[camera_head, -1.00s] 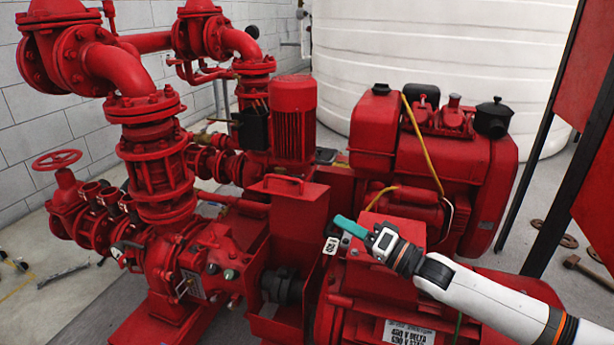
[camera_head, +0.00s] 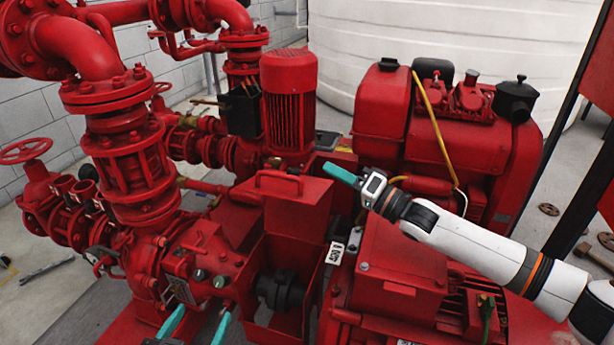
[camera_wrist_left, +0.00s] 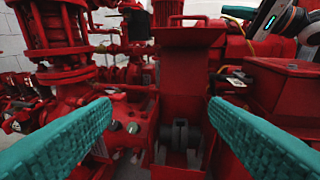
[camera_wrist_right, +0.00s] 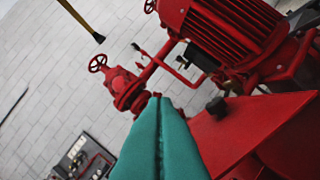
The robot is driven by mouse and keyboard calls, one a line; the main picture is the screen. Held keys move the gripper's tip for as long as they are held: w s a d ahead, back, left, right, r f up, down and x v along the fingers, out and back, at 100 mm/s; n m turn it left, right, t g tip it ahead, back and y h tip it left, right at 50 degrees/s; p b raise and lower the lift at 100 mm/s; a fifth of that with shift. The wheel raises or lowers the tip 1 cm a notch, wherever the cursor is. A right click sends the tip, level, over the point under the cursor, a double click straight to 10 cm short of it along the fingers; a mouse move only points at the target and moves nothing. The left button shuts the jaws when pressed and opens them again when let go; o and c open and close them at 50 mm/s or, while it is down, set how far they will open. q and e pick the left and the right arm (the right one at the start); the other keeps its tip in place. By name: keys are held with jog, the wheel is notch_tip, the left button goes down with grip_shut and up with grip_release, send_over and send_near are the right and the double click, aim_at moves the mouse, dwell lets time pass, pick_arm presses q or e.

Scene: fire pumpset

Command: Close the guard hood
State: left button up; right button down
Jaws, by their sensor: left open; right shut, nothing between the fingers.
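The red guard hood (camera_head: 298,218) stands raised behind the dark shaft coupling (camera_head: 282,292), with a bar handle (camera_head: 278,180) at its top. The coupling is exposed in the open red housing. The left wrist view also shows the upright hood (camera_wrist_left: 190,40) and the coupling (camera_wrist_left: 180,135). My left gripper (camera_head: 196,325) is open and empty at the bottom edge, in front and left of the hood; its fingers (camera_wrist_left: 165,108) frame the coupling in the left wrist view. My right gripper (camera_head: 338,172) is shut and empty, just right of the hood's top; contact cannot be told.
A red pump with pipes (camera_head: 125,160) fills the left. A red vertical motor (camera_head: 289,100) stands behind the hood. A red engine (camera_head: 460,140) with a yellow cable is behind my right arm, and a red motor box (camera_head: 400,265) is below it. Open air lies above the coupling.

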aim_at(307, 194)
jog(key=b+x, duration=0.1)
jog(key=x, duration=0.5)
jog(key=shift+w+a+b, duration=0.15)
jog(key=shift+a+b, duration=0.1)
jog(key=shift+b, duration=0.05)
jog(key=shift+s+a+f+b, duration=0.25)
jog(key=shift+s+f+b, duration=0.25)
jog(key=shift+s+f, duration=0.55)
pick_arm(q)
notch_tip(307, 194, up, 11)
jog(key=s+d+t+h, duration=0.1)
jog(key=t+h, duration=0.1)
jog(key=t, duration=0.6)
jog(key=shift+s+d+h, duration=0.2)
jog(key=shift+s+h, duration=0.1)
jog(key=shift+h, duration=0.1)
pick_arm(e)
jog(key=shift+s+a+f, duration=0.2)
jog(key=shift+s, duration=0.25)
